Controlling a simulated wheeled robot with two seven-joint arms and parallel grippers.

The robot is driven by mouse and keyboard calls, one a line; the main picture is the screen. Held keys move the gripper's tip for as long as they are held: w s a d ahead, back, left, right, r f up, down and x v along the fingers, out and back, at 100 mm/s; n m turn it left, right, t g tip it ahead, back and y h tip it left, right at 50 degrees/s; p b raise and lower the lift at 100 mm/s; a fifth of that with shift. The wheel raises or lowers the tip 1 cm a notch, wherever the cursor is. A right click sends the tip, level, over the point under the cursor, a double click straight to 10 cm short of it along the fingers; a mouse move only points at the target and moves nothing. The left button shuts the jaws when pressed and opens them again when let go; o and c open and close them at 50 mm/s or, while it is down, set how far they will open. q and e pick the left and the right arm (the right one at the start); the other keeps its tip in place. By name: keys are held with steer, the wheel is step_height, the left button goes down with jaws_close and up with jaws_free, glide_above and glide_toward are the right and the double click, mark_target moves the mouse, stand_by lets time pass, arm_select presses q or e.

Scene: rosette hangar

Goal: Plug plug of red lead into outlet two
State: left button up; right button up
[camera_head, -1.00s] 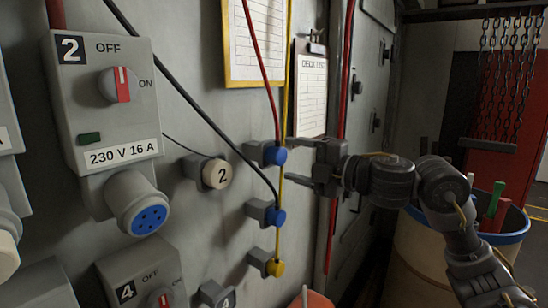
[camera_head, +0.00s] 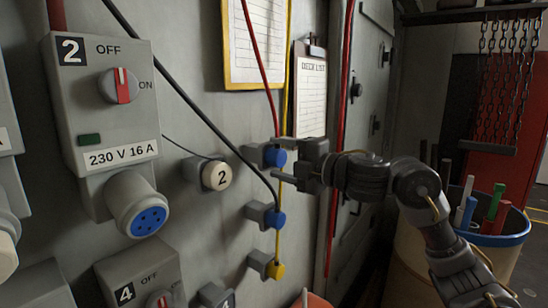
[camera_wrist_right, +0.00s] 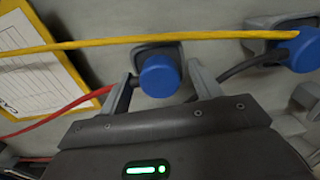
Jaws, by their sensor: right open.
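The plug of the red lead (camera_head: 274,157) is blue and sits in a grey wall holder, with its red cable (camera_head: 264,70) running up. My right gripper (camera_head: 282,160) is open at this plug. In the right wrist view the blue plug (camera_wrist_right: 160,76) lies between the two spread fingers, and the red cable reaches it from the left. Contact cannot be told. Outlet two (camera_head: 150,220) is a round blue-faced socket under the grey box marked 2 (camera_head: 110,115), at left in the head view. Its face is uncovered. My left gripper is not in view.
A yellow cable (camera_head: 286,60) hangs close by the red plug and crosses above it in the wrist view (camera_wrist_right: 90,45). Below are another blue plug (camera_head: 276,219) with a black cable and a yellow plug (camera_head: 274,270).

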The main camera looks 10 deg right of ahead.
mark_target(282, 159)
stand_by(0.9)
steer(key=c, duration=1.3)
steer(key=shift+p+v, duration=0.65)
steer(key=shift+v, duration=2.35)
